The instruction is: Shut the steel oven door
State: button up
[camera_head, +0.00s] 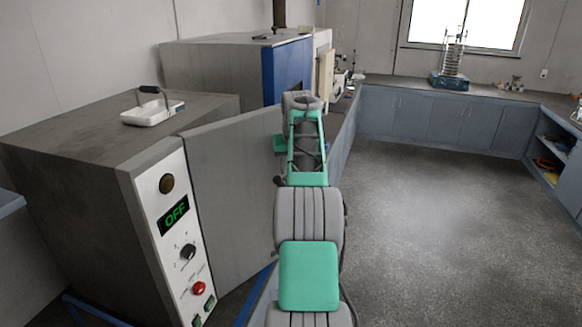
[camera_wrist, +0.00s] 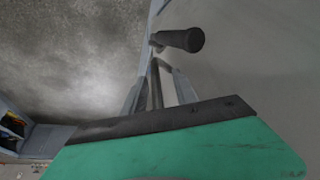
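The steel oven (camera_head: 70,190) stands at the left in the head view. Its grey door (camera_head: 232,190) is open, swung out from the front beside the white control panel. The door's flat face also fills the right of the wrist view (camera_wrist: 265,75). A dark round handle (camera_wrist: 182,40) sticks out near the door's edge in the wrist view. My gripper (camera_wrist: 158,72) is close to the door edge, its fingers apart, with the handle just beyond the fingertips. I cannot tell whether a finger touches the door. In the head view my arm hides most of the gripper.
A white tray with a dark handle (camera_head: 152,110) sits on the oven top. A larger blue-fronted oven (camera_head: 235,65) stands behind. Blue-grey cabinets (camera_head: 430,115) line the back and right. The floor (camera_head: 430,230) to the right is clear.

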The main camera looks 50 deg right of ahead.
jog(key=shift+s+d+r, duration=0.1)
jog(key=shift+s+d, duration=0.05)
jog(key=shift+r, duration=0.25)
jog(key=v, duration=0.7)
jog(key=shift+s, duration=0.1)
jog(key=shift+c, duration=0.4)
